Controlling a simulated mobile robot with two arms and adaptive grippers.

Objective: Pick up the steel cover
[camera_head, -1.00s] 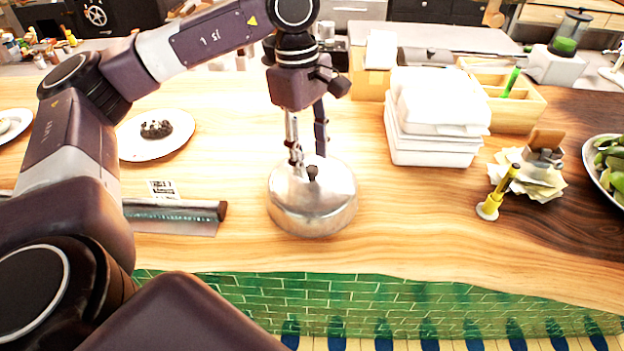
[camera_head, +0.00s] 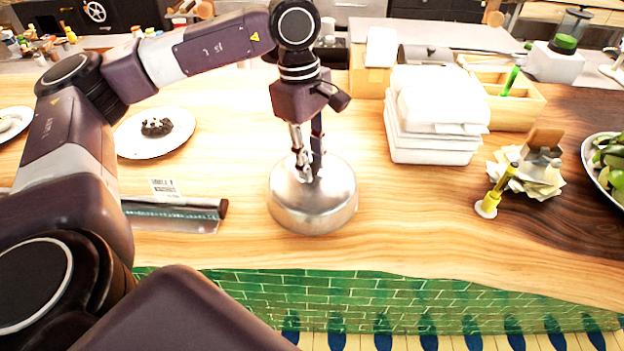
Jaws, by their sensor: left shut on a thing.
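The steel cover (camera_head: 322,209) is a shiny, round, domed lid on the wooden counter, in the middle of the view. My left gripper (camera_head: 308,170) comes down on it from above and is shut on the small knob at its top. The fingers hide the knob. The cover's lower rim appears to rest on the counter; I cannot tell if there is a small gap under it. What is under the cover is hidden. My right gripper is not in view.
White stacked containers (camera_head: 436,143) stand right of the cover, with a wooden box (camera_head: 519,116) behind. A plate with dark food (camera_head: 140,147) and a dark-edged strip (camera_head: 170,214) lie left. A yellow marker-like item (camera_head: 497,190) stands right. The counter's front edge is close.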

